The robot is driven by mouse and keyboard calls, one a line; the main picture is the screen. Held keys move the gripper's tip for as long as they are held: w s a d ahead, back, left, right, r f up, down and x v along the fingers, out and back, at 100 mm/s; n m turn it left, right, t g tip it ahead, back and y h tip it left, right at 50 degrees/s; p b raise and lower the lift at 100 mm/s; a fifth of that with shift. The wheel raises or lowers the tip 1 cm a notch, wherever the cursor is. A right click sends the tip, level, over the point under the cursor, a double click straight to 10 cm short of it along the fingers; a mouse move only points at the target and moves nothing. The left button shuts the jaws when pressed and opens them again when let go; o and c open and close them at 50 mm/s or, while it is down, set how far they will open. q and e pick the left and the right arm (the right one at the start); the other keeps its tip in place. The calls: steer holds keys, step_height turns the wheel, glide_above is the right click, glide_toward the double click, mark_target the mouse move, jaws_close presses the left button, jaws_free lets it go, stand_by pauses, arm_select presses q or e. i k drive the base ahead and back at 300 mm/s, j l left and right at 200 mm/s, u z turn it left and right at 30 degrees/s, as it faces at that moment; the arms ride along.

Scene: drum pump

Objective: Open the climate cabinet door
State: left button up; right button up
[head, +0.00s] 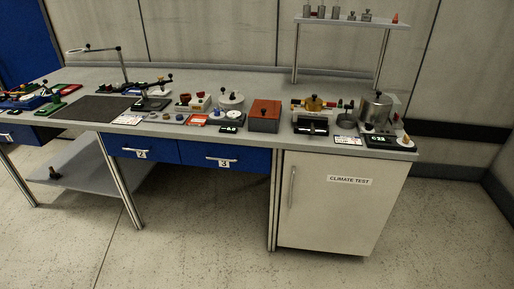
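The climate cabinet (330,225) stands under the right end of the workbench. Its pale door looks shut and carries a label (349,181) reading "CLIMATE-TEST". A vertical metal bar handle (292,187) runs along the upper left side of the door. Neither of my grippers shows in the head view, so I cannot see whether they are open or shut.
The grey workbench top (200,78) holds many small devices, including a red-brown box (264,116) and a metal pot (376,108). Blue drawers (224,157) sit left of the cabinet. A raised shelf (345,21) stands behind. The floor (200,250) in front is clear.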

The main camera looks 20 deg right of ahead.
mark_target(342, 204)
steer(key=z, duration=1.25)
